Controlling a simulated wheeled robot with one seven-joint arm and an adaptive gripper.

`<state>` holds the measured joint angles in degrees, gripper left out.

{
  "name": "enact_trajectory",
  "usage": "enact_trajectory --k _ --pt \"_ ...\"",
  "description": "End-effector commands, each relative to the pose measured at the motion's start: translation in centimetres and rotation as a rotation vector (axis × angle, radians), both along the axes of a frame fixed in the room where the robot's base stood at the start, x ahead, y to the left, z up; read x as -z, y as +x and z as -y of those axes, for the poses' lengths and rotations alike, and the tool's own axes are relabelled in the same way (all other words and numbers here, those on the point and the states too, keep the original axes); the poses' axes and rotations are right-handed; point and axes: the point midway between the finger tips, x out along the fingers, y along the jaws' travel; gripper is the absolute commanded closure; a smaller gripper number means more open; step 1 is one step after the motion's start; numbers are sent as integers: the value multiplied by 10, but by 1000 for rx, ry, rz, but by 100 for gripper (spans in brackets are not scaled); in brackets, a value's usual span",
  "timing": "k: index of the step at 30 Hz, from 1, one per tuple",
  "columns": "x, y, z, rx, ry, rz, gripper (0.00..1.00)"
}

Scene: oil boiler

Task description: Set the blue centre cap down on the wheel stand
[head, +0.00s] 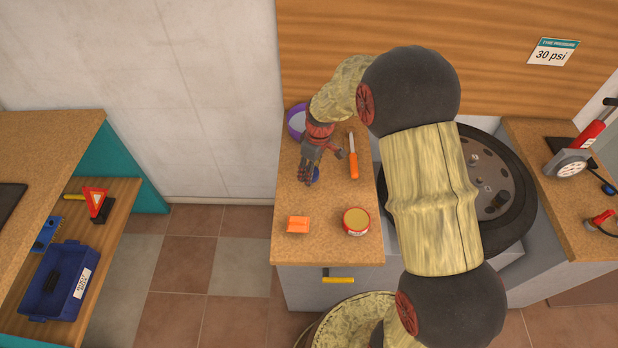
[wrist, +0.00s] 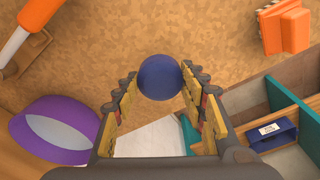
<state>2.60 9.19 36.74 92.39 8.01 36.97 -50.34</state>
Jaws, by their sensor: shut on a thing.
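The blue centre cap (wrist: 160,77) is a round dark blue disc between my gripper's fingertips in the wrist view. My gripper (head: 312,176) is shut on it, pointing down over the left part of the wheel stand's cork-like top (head: 329,251). In the head view only a small blue piece of the cap (head: 316,175) shows beside the fingers. I cannot tell whether the cap touches the top. The wheel (head: 522,195) lies to the right, partly hidden by my arm.
A purple-rimmed bowl (head: 296,122) stands behind my gripper. An orange-handled tool (head: 353,160) lies close to its right. An orange block (head: 298,224) and a round red-and-yellow tin (head: 356,221) are nearer the front edge. Bare surface lies between them and the gripper.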

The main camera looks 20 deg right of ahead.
Motion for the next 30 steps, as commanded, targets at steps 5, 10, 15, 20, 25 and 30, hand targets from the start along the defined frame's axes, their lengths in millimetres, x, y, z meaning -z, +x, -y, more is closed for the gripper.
enact_trajectory --k 5,10,15,20,25,30 --pt "18 5 -5 0 0 -3 83" --pt "39 6 -4 0 -1 -1 83" --pt "39 6 -4 0 0 1 83" --pt "41 6 -4 0 -1 1 83" --pt "42 6 -4 0 0 0 52" --pt "42 6 -4 0 0 0 42"
